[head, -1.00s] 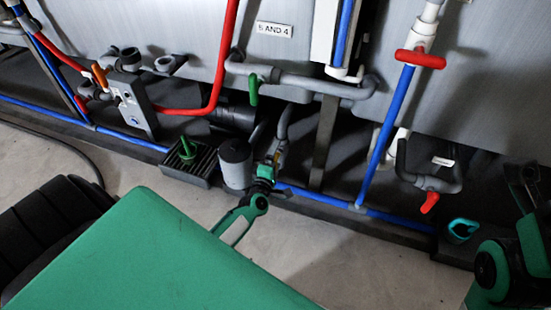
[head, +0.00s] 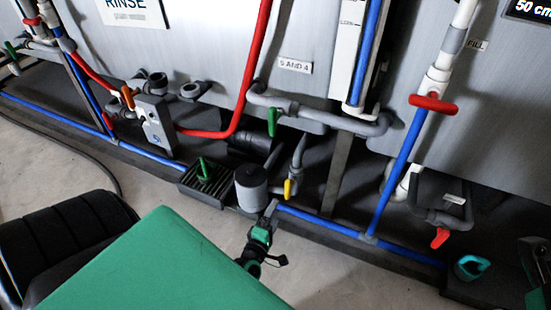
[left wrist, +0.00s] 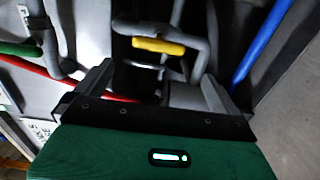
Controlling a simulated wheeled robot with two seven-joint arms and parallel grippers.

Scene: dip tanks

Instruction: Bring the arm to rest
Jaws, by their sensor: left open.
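My left gripper (head: 271,208) is in the lower middle of the head view, in front of the grey cylinder and pipework. In the left wrist view its two dark fingers (left wrist: 157,72) stand wide apart with nothing between them. A yellow valve handle (head: 287,190) on a grey pipe is just beyond it, apart from the fingers. The handle also shows in the left wrist view (left wrist: 158,46), lying crosswise beyond the fingertips. A green and black part of my right arm shows at the right edge of the head view; its gripper is not seen.
Grey tanks (head: 200,50) fill the back. Near the left gripper are a grey cylinder (head: 251,190), a black drain box with a green handle (head: 204,170) and a low blue pipe (head: 310,216). Red-handled valves (head: 432,102) are at right. The floor (head: 350,275) in front is bare.

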